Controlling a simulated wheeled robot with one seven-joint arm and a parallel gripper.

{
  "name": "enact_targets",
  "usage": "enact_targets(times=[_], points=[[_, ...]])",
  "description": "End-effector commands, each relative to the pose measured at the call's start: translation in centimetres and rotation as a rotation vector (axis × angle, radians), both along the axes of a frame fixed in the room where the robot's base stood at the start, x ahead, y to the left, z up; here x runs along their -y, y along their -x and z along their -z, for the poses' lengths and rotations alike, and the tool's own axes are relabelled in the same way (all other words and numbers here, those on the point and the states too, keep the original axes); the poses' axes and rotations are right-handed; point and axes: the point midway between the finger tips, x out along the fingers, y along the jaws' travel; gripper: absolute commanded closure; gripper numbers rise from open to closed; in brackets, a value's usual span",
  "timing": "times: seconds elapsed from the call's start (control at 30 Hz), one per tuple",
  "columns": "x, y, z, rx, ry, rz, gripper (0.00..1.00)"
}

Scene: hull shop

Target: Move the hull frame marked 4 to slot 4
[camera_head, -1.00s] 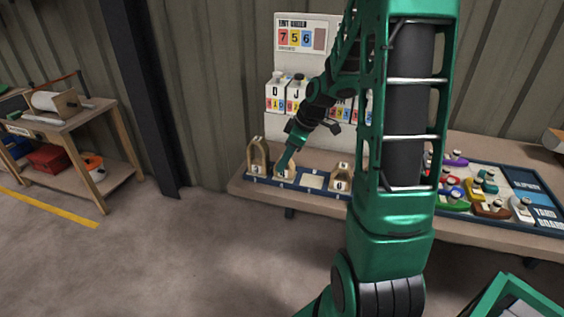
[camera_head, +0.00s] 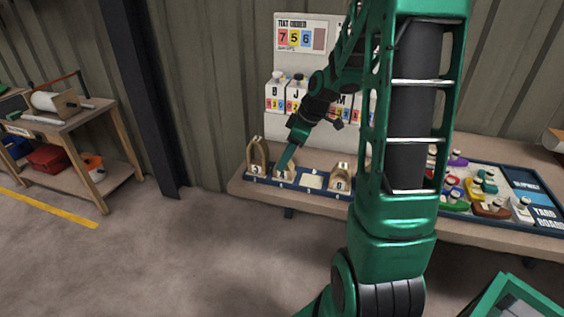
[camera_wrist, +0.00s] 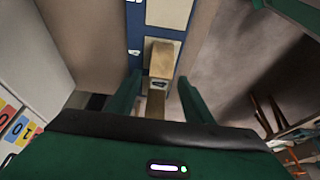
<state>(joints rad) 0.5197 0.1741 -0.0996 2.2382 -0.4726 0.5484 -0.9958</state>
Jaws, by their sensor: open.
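A dark blue rack (camera_head: 311,193) stands along the front of the bench. A tall wooden arch frame (camera_head: 258,158) stands upright at its left end. A shorter frame stands at its right (camera_head: 342,174). My gripper (camera_head: 284,164) is down at a low wooden frame (camera_head: 292,171) between them. In the wrist view the open fingers (camera_wrist: 158,98) lie on either side of this wooden frame (camera_wrist: 160,58), which carries a small white label. I cannot read its number, nor tell whether the fingers touch it. A pale empty slot plate (camera_head: 313,181) lies to the right of it.
Behind the rack stand white lettered boxes (camera_head: 277,98) and a number board (camera_head: 297,62). To the right is a blue board (camera_head: 520,180) with several coloured toy boats. My arm hides part of the bench. A side table (camera_head: 62,125) stands at the left; the floor between is clear.

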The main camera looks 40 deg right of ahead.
Motion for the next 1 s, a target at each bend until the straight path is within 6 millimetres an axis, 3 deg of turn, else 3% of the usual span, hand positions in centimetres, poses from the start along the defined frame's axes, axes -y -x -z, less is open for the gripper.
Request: enact_targets(times=[0.4,0.73,0.87,1.0], points=[[2.0,2.4,-7.3,0.002,0.003,0.002,0.53],[1.8,4.2,-9.3,-0.030,0.002,0.057,0.53],[0.5,7.7,-9.4,-0.114,0.004,0.232,0.53],[-1.2,13.8,-9.1,-0.231,0.008,0.521,0.53]])
